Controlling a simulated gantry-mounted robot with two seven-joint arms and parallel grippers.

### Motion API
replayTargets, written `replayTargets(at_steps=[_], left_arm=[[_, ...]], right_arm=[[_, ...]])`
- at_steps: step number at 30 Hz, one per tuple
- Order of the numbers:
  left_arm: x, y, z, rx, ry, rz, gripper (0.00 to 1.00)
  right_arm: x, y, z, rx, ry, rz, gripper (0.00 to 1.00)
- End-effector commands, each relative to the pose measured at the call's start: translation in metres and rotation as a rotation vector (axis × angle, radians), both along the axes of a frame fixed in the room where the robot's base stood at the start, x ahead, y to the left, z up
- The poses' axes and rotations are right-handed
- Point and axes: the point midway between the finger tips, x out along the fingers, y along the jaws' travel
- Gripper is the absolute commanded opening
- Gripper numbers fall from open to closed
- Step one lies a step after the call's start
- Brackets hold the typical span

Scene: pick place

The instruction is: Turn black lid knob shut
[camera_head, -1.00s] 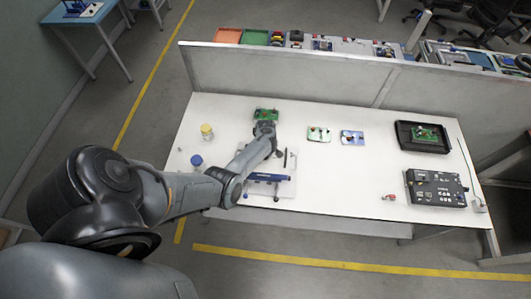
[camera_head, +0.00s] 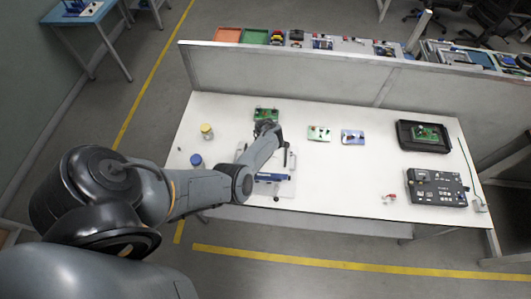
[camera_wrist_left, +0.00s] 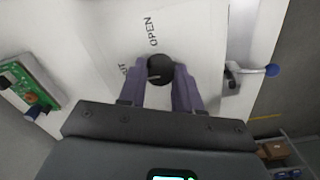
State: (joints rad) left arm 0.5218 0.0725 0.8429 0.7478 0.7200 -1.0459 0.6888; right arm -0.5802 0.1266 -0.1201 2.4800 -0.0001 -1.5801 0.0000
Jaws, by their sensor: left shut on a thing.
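The black lid knob (camera_wrist_left: 160,70) is a round dark disc on a white panel (camera_wrist_left: 108,30) in the left wrist view. The word OPEN is printed above it, and partly hidden letters stand to its left. My left gripper (camera_wrist_left: 160,82) is shut on the knob, one dark finger on each side. In the head view my left arm reaches over the left part of the table. The fingers and the knob are hidden there behind the arm. My right gripper is in neither view.
A lever with a blue ball end (camera_wrist_left: 272,70) sits right of the knob. A green circuit board (camera_head: 266,114) lies beyond my arm. A yellow-topped jar (camera_head: 207,131) and a blue-topped jar (camera_head: 196,160) stand left.

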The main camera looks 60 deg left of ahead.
Motion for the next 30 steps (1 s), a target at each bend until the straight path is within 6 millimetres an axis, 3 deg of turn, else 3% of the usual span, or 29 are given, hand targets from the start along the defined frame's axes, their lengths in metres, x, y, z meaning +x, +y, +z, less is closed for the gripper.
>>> replayTargets(at_steps=[11, 12, 16, 26, 30], left_arm=[[0.0, 0.0, 0.0, -0.001, 0.001, 0.004, 0.03], [0.0, 0.0, 0.0, -0.001, 0.001, 0.004, 0.39], [0.0, 0.0, 0.0, -0.001, 0.001, 0.003, 0.59], [0.0, 0.0, 0.002, 0.0, 0.0, 0.002, 0.59], [0.0, 0.0, 0.013, 0.002, 0.001, 0.003, 0.59]], right_arm=[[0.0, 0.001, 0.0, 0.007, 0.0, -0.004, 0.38], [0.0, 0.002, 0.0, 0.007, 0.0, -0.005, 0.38], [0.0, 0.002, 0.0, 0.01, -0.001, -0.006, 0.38], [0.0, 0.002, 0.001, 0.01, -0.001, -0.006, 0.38], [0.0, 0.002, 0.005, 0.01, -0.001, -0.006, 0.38]])
